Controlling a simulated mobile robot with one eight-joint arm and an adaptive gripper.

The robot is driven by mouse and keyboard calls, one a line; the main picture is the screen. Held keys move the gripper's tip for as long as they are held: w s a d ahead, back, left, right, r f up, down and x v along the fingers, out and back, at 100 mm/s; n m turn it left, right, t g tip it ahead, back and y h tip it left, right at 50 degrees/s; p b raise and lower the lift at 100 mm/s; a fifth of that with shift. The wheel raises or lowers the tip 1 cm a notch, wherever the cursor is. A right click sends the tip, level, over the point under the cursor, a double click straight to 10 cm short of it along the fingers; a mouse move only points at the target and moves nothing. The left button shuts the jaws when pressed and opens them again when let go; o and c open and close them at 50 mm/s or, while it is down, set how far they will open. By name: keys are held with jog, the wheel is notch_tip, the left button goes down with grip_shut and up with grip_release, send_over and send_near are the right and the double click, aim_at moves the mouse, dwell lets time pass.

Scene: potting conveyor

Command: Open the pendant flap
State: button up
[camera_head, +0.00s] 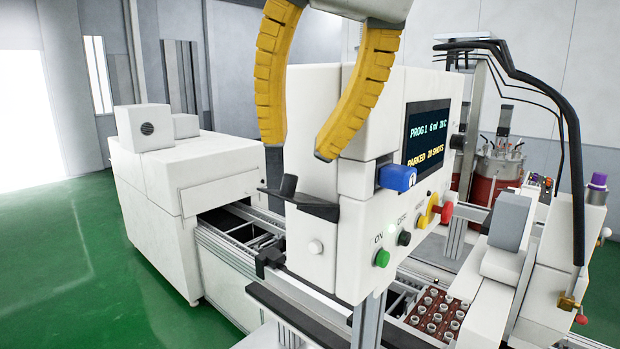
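The control pendant is a white box (359,194) with a dark screen (427,133) showing green and yellow text. A blue rounded piece (398,177) with a white mark sticks out below the screen. I cannot tell for sure which part is the flap, and no opened cover shows. My gripper (299,149) has two yellow, ribbed, curved fingers.
Below the screen are a green button (382,258), a black button (404,238) and a red knob (443,213). A dark bracket (299,199) juts out at the pendant's left. A conveyor (240,262) runs beneath. A brown tray (413,319) of small cups is at right. Green floor is clear at left.

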aim_at(291, 175)
jog(key=x, duration=0.5)
jog(key=shift+w+f, duration=0.1)
jog(key=shift+f, duration=0.05)
jog(key=shift+c, duration=0.2)
grip_shut()
